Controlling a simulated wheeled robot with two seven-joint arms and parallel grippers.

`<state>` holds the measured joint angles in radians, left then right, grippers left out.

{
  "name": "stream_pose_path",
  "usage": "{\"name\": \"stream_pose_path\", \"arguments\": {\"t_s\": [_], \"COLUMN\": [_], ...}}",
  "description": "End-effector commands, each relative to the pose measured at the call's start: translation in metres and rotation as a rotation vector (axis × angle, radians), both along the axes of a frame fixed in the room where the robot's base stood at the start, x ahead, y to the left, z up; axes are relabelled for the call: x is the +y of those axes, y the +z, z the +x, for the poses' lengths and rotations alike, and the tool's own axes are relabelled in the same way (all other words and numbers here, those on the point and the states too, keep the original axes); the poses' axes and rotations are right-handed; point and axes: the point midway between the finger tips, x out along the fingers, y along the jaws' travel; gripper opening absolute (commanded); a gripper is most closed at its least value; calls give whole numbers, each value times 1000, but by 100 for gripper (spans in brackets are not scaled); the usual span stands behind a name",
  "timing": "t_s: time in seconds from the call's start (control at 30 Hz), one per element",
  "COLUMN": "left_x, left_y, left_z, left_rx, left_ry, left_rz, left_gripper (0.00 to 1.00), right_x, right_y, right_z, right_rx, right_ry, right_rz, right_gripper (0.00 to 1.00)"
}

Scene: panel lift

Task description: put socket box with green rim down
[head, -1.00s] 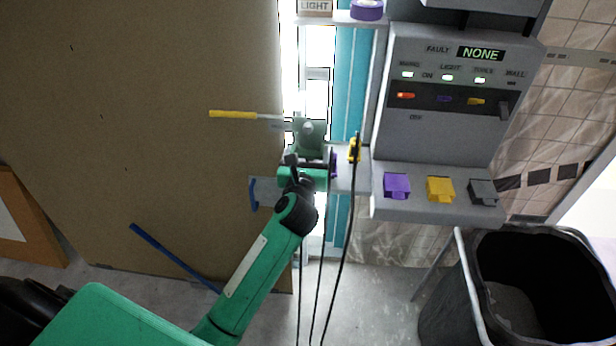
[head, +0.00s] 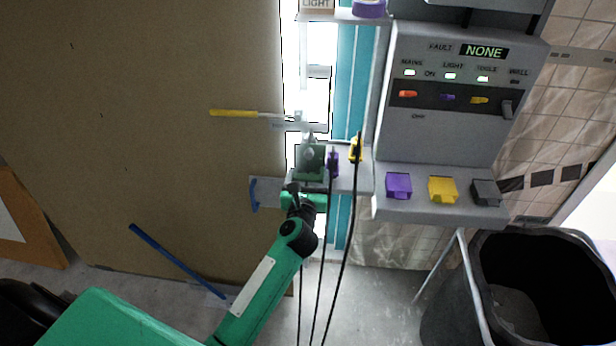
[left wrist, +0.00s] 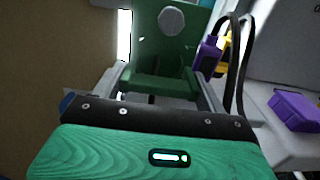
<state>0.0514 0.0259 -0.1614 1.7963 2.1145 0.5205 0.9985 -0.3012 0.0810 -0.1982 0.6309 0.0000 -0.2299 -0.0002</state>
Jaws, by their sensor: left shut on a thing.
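The socket box with green rim (head: 311,160) is at the grey ledge (head: 350,184) in front of the bright window strip. In the left wrist view its green body (left wrist: 160,84) and a plate with a round grey knob lie between the fingers. My left gripper (head: 306,182) is shut on the box from the near side. I cannot tell whether the box's underside touches the ledge. My right gripper is not in view.
A purple plug (head: 333,164) and a yellow plug (head: 356,149) with hanging black cables stand right beside the box. A control panel (head: 445,130) and black bin (head: 530,290) are at right. A brown board (head: 140,120) fills the left.

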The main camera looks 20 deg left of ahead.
Motion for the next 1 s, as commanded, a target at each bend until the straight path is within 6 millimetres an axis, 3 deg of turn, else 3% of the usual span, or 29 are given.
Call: {"name": "stream_pose_path", "arguments": {"t_s": [0.03,0.13,0.5,0.73,1.0], "left_x": [0,0,0,-11,-25], "left_y": [-1,-1,4,0,0], "left_z": [0,0,-1,-36,-87], "left_rx": [0,0,0,1,1], "left_ry": [0,0,-1,-1,-1], "left_rz": [0,0,-1,-2,-2], "left_gripper": [78,96,96,96,96], "right_x": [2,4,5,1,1], "right_y": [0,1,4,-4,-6], "right_z": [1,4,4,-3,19], "right_rx": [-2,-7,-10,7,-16], "right_ry": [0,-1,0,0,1], "right_rz": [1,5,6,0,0], "right_gripper": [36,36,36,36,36]}}
